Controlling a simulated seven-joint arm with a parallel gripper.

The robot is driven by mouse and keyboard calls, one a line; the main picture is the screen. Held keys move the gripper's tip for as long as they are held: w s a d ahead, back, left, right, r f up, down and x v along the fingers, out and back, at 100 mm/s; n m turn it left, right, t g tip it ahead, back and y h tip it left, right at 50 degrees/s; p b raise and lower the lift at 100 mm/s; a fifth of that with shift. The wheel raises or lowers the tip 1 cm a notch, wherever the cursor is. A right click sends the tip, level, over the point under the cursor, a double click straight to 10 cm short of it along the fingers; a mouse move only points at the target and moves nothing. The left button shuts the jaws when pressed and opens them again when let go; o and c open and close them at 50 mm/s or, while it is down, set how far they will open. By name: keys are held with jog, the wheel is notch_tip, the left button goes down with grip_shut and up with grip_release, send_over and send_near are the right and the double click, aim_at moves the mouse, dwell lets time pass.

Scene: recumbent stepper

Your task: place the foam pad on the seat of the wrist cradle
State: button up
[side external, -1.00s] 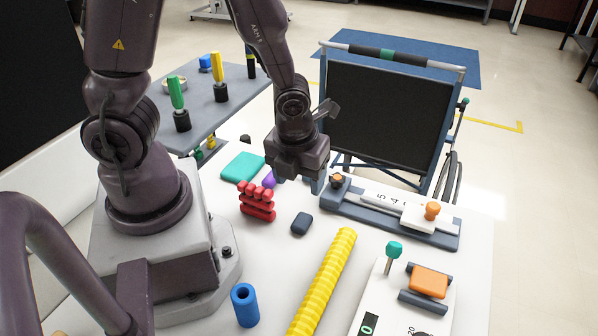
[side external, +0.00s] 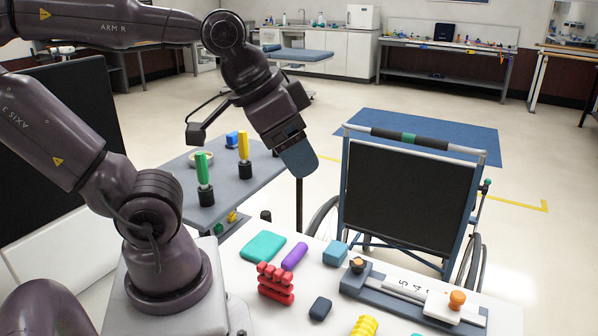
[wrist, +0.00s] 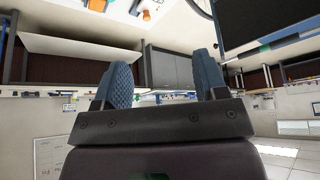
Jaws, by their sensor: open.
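My gripper (side external: 298,160) is raised high above the back of the table, well away from everything on it. In the wrist view its two blue fingers (wrist: 165,75) are spread apart with nothing between them. I cannot tell surely which item is the foam pad: a flat teal pad (side external: 263,247), a light blue block (side external: 335,253) and a small dark navy block (side external: 320,308) all lie on the white table. No wrist cradle is clearly recognisable in the present views; the table's near part is cut off by the side view's lower edge.
A red finger-grip piece (side external: 276,285) and a purple roll (side external: 295,256) lie near the teal pad. A wheelchair (side external: 410,195) stands behind. A grey side table (side external: 225,180) holds green and yellow handles.

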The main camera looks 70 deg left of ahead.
dwell(0.4)
jog(key=m+g, duration=0.6)
jog(key=m, duration=2.1)
send_over(326, 298)
notch_tip(326, 298, down, 29)
jog(key=shift+s+a+r, duration=0.1)
jog(key=shift+s+a, duration=0.05)
jog(key=shift+w+f, duration=0.2)
jog(key=shift+f, duration=2.8)
jog(key=c, duration=1)
jog(key=shift+r, duration=0.1)
jog(key=shift+c, duration=0.4)
